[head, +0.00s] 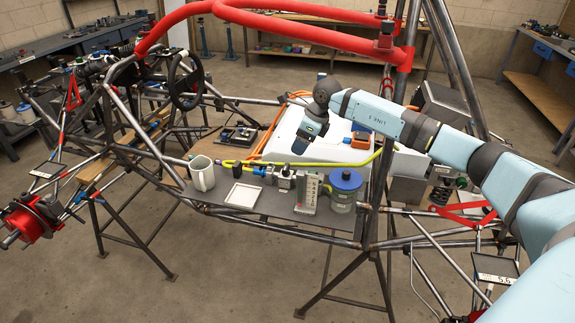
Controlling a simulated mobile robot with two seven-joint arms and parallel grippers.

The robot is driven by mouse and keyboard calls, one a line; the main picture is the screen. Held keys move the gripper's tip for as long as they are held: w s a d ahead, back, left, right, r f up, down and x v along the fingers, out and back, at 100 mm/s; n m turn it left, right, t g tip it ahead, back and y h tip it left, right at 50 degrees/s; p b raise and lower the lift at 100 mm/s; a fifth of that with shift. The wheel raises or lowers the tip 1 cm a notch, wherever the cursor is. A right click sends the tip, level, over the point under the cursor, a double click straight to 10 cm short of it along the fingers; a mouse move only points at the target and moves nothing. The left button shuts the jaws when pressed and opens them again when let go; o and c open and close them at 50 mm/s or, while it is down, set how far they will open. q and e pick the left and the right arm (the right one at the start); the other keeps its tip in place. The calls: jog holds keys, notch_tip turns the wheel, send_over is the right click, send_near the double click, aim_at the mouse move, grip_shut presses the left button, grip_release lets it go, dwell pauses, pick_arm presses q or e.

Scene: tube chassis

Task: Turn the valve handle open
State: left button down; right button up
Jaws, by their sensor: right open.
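A small metal fitting (284,180), which looks like the valve, stands on the grey shelf plate (270,208) on the near side of the tube chassis. A yellow line or lever runs just behind it; I cannot tell which part is the handle or how it is turned. My right gripper (299,146) hangs above and behind the fitting, tilted down and to the left, apart from it. It is open, with nothing seen between its fingers. My left gripper is not in view.
Red tubes (300,30) cross above. A dark upright (377,200) rises right of the jar.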

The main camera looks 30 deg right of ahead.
aim_at(287, 167)
jog(key=p+x, duration=0.1)
jog(key=x, duration=0.9)
jog(key=shift+w+a+f, duration=0.1)
jog(key=shift+a+f, duration=0.05)
jog(key=shift+f, duration=0.1)
jog(key=c, duration=0.9)
